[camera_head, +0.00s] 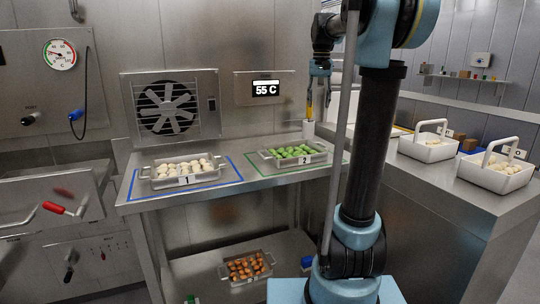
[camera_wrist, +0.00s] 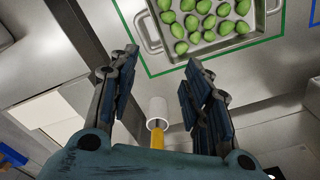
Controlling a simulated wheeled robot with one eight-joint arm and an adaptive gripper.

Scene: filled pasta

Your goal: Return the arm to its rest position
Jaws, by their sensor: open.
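My arm (camera_head: 372,130) stands upright on the right of the head view, with its upper links bent over to the left. My gripper (camera_head: 318,88) points down above the bench's back right part. In the wrist view my gripper (camera_wrist: 160,75) has its fingers spread apart with nothing clamped between them. A yellow stick (camera_wrist: 157,138) rises from a white cylindrical holder (camera_wrist: 158,108) between and below the fingers. The holder also shows in the head view (camera_head: 309,129), just under my gripper. I cannot tell how close the fingers are to the stick.
Tray 1 (camera_head: 145,176) holds pale pasta inside a blue outline; tray 2 (camera_head: 268,161) holds green pasta inside a green outline. A tray of orange pasta (camera_head: 245,268) sits on the lower shelf. White baskets (camera_head: 425,152) stand on the right counter. A fan unit (camera_head: 205,90) stands behind the bench.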

